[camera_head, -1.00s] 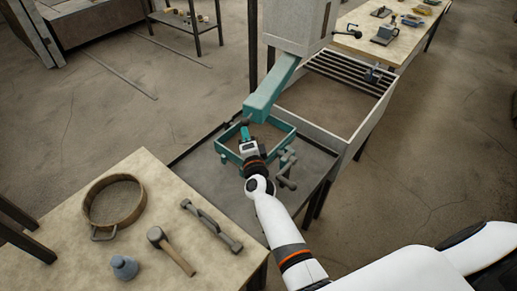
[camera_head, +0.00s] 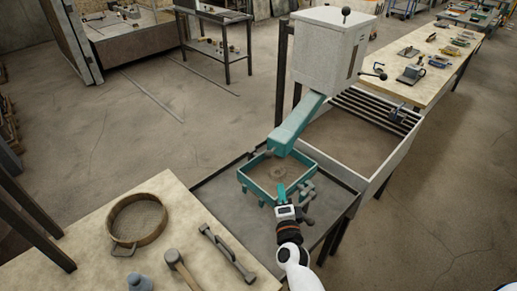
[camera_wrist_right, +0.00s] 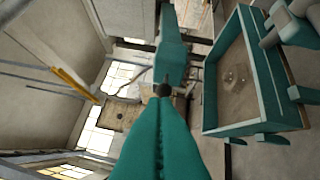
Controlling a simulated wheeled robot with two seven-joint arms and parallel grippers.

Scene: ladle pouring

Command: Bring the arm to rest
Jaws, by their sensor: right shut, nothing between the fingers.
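My right gripper (camera_head: 281,192) is at the near edge of the teal box (camera_head: 243,181) in the head view, with its teal fingers shut and empty. In the right wrist view the shut fingers (camera_wrist_right: 163,92) fill the lower middle. The box (camera_wrist_right: 208,95) shows to their right there, with sand inside. In the head view the sand has a shallow round mark. A teal chute (camera_head: 296,125) slopes down over the far side of the box and also shows in the wrist view (camera_wrist_right: 170,50). My left gripper is not in view.
A grey hopper (camera_head: 322,55) stands above the chute, beside a sand bin (camera_head: 385,180). A near table (camera_head: 75,240) holds a sieve (camera_head: 137,222), a mallet (camera_head: 177,262) and a rammer (camera_head: 228,255). The box stands on a dark bench (camera_head: 222,205). Open floor lies to the right.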

